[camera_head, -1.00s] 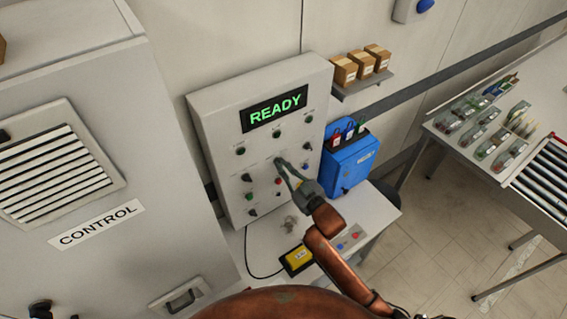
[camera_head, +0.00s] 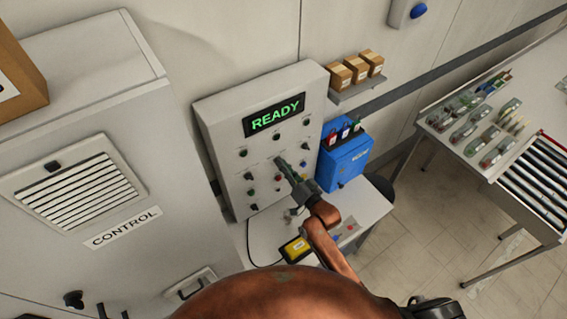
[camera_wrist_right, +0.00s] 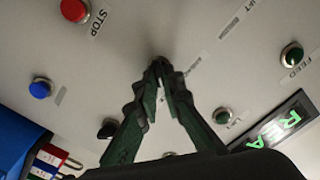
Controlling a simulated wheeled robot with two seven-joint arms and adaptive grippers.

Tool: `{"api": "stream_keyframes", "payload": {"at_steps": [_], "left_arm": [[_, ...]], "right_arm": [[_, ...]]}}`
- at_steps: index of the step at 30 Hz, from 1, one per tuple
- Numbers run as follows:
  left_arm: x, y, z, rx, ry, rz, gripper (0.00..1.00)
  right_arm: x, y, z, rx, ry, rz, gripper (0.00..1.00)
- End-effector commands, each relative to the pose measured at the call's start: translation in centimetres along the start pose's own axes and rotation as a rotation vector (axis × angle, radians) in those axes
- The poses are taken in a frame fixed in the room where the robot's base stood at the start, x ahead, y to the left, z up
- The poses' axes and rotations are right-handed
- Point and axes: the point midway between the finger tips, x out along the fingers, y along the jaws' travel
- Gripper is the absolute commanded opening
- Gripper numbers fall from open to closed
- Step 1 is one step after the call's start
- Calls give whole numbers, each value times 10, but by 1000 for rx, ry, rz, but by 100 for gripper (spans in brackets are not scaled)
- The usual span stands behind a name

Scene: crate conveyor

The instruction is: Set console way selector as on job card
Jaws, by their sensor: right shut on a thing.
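The console (camera_head: 225,125) is a pale upright panel with a green READY display (camera_head: 274,115) and several knobs and buttons. My right gripper (camera_head: 280,163) reaches its middle from below right. In the right wrist view, its dark fingers (camera_wrist_right: 160,70) come together on a small dark knob at the panel face. The fingertips mostly hide that knob, so its pointer direction and name cannot be read. I cannot make out a job card for certain. My left gripper is not in view.
A blue box (camera_head: 345,160) with coloured tags is fixed right of the console. A small table (camera_head: 370,205) below carries a yellow device (camera_head: 297,248). The CONTROL cabinet (camera_head: 150,185) stands left. The wrist view shows a red STOP button (camera_wrist_right: 75,10) and a blue button (camera_wrist_right: 40,88).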

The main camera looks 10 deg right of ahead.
Motion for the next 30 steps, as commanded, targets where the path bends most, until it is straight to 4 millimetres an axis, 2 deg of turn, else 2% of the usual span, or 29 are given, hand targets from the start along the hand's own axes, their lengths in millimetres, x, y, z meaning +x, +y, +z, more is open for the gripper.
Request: {"api": "stream_keyframes", "payload": {"at_steps": [10,26,27,30], "left_arm": [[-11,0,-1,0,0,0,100],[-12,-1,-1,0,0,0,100],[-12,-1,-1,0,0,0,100],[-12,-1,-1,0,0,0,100]], "right_arm": [[0,1,-1,129,1,1,0],[0,2,-1,148,1,1,0],[0,2,-1,148,1,1,10],[0,2,0,147,1,1,17]]}}
